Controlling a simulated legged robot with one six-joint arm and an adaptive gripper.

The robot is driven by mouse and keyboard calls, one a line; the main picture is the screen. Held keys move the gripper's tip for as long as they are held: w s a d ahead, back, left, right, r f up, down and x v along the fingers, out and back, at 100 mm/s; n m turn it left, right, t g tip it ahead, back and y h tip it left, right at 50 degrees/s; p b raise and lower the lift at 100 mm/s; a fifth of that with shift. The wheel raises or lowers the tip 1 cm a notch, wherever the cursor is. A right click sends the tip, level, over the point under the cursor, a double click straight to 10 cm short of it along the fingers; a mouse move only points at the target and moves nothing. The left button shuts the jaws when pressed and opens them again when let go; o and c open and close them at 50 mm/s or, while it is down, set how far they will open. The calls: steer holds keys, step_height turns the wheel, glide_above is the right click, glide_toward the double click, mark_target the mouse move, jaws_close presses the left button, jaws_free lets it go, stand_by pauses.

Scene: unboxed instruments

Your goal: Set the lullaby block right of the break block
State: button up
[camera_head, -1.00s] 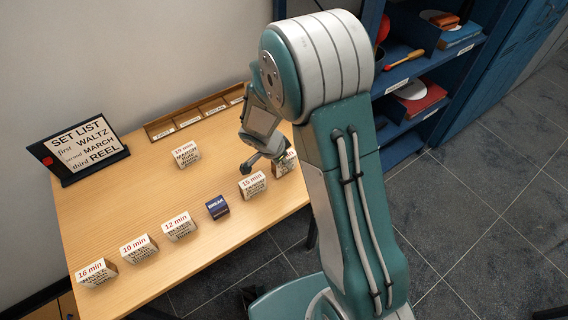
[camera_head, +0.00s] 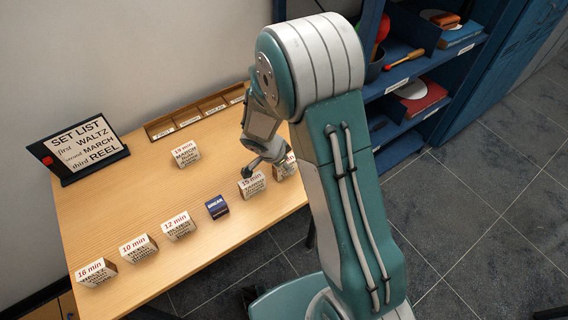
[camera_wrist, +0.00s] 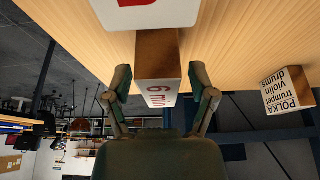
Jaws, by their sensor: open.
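The dark blue break block (camera_head: 217,207) sits in the front row on the table. My gripper (camera_head: 268,160) is above the row's right end, near the 15 min block (camera_head: 252,185) and a rightmost block (camera_head: 285,166) that my arm partly covers. In the wrist view, which is upside down, my gripper (camera_wrist: 161,90) is open. A wooden block with a red "6 min" label (camera_wrist: 158,60) shows between its fingers, with no clear contact. A block labelled POLKA (camera_wrist: 287,90) stands to the right there. I cannot read the lullaby name on any block.
Blocks marked 16 min (camera_head: 96,272), 10 min (camera_head: 138,248) and 12 min (camera_head: 178,225) stand left of the break block. The 19 min march block (camera_head: 185,153) stands behind. A set list sign (camera_head: 85,147) and a slotted wooden tray (camera_head: 190,116) are at the back.

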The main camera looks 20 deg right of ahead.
steer(key=v, duration=1.2)
steer(key=s+d+r+n+t+y, duration=0.2)
steer(key=s+r+n, duration=0.5)
steer(key=s+r, duration=0.2)
steer(key=s+d+r+n+t+y, duration=0.2)
steer(key=s+r+n, duration=0.5)
steer(key=s+r, duration=0.2)
steer(key=shift+s+d, duration=0.25)
steer(key=shift+s, duration=0.5)
